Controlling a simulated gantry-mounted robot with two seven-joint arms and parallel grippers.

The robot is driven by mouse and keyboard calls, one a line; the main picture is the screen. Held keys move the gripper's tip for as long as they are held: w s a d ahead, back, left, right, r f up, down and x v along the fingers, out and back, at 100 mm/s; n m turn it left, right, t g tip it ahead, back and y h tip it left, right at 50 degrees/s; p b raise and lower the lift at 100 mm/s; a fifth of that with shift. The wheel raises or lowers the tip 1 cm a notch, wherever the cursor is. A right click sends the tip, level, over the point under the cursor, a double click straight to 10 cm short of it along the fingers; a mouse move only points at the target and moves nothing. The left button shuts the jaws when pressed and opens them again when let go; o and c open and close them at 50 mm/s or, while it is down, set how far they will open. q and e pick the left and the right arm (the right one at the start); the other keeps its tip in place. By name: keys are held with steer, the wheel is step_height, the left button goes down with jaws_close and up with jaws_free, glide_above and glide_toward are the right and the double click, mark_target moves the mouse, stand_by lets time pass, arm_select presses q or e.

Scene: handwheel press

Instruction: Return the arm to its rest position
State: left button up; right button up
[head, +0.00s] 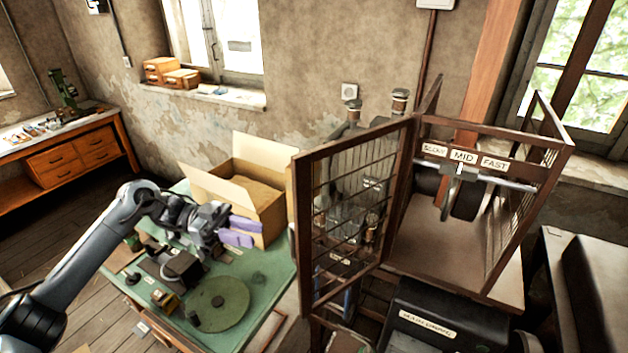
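My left arm comes in from the left, over the green-topped table (262,285). My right arm and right gripper are not in view.
A caged machine with open mesh doors (352,210) stands right of the table, with a SLOW, MID, FAST label board (464,156). A round green disc (220,305) and small dark parts lie on the table. A wooden workbench (70,155) stands at the far left.

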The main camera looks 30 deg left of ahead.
arm_select(q)
steer(key=s+d+f+n+g+h, duration=0.1)
steer(key=s+d+f, duration=0.2)
steer(key=f, duration=0.4)
steer(key=s+d+f+n+g, duration=0.1)
steer(key=s+d+f, duration=0.1)
steer(key=d+f, duration=0.35)
steer(key=s+d+f+n+t+y, duration=0.25)
steer(key=s+d+f, duration=0.2)
steer(key=d, duration=0.25)
steer(key=s+d+f+n+t+y, duration=0.1)
steer(key=s+d+f+t, duration=0.25)
steer(key=d+f, duration=0.35)
steer(key=s+d+f+n+t+y, duration=0.15)
steer(key=s+d+f, duration=0.25)
steer(key=d, duration=0.4)
steer(key=a+n+y, duration=0.6)
steer(key=a+y, duration=0.5)
steer(key=s+a+f+n+g+y, duration=0.1)
steer(key=s+a+g+y, duration=0.2)
steer(key=s+a+g, duration=0.3)
steer(key=w+p+v, duration=0.2)
steer(key=p+v, duration=1.2)
steer(key=p, duration=0.1)
steer(key=shift+a+r+t, duration=0.2)
steer(key=shift+r+t, duration=0.25)
